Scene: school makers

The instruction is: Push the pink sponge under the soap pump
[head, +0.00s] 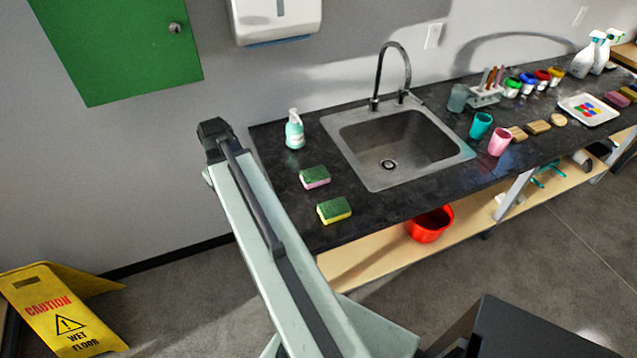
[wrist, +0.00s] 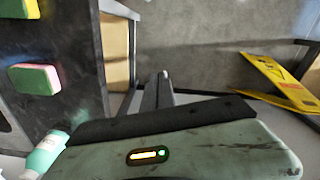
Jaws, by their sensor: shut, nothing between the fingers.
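The pink sponge (head: 315,177), with a green top and pink body, lies flat on the dark counter left of the sink. It also shows in the wrist view (wrist: 35,79). The soap pump (head: 295,131), a pale teal bottle with a white top, stands upright behind it, clearly apart. It appears at lower left in the wrist view (wrist: 46,153). My gripper (head: 213,132) is shut and empty, left of the counter and apart from both. Its pale body and dark edge fill the bottom of the wrist view; the fingertips are not clear there.
A yellow sponge (head: 334,211) with a green top lies in front of the pink one. The sink (head: 395,150) is to their right. Cups (head: 500,141) and paint jars stand farther right. A yellow wet floor sign (head: 62,312) stands at lower left. The counter between pump and pink sponge is clear.

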